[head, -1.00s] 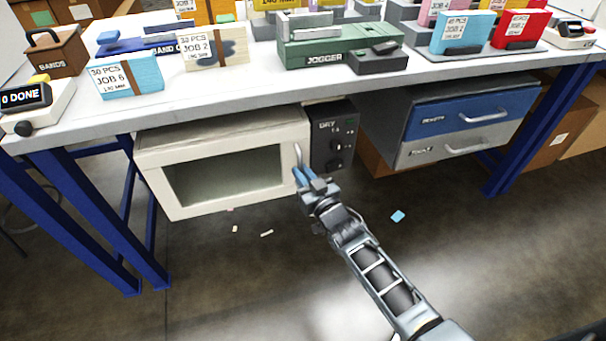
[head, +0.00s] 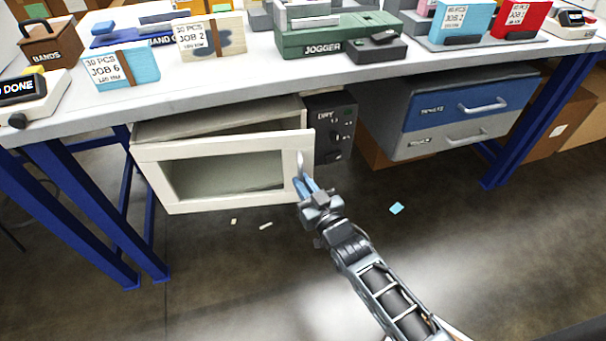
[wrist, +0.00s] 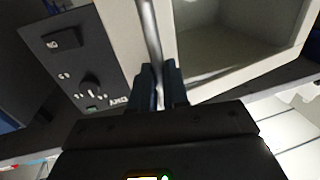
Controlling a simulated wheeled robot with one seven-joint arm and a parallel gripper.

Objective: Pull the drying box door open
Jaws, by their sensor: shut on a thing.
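The drying box (head: 220,122) is a cream box hung under the bench, with a dark control panel (head: 334,130) at its right. Its door (head: 148,183), a cream frame around a window, stands partly open: its right edge is swung out from the box, and a gap shows along the top. My gripper (head: 302,186) is shut on the door's upright metal handle (head: 300,163) at the door's right edge. In the wrist view the two dark fingers (wrist: 161,88) close around the handle bar (wrist: 150,35). The panel (wrist: 75,62) shows at the left there.
A blue and grey drawer unit (head: 465,112) hangs under the bench at the right. Blue bench legs (head: 85,220) stand at the left. The floor before the door is open, with paper scraps and a blue piece (head: 397,208).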

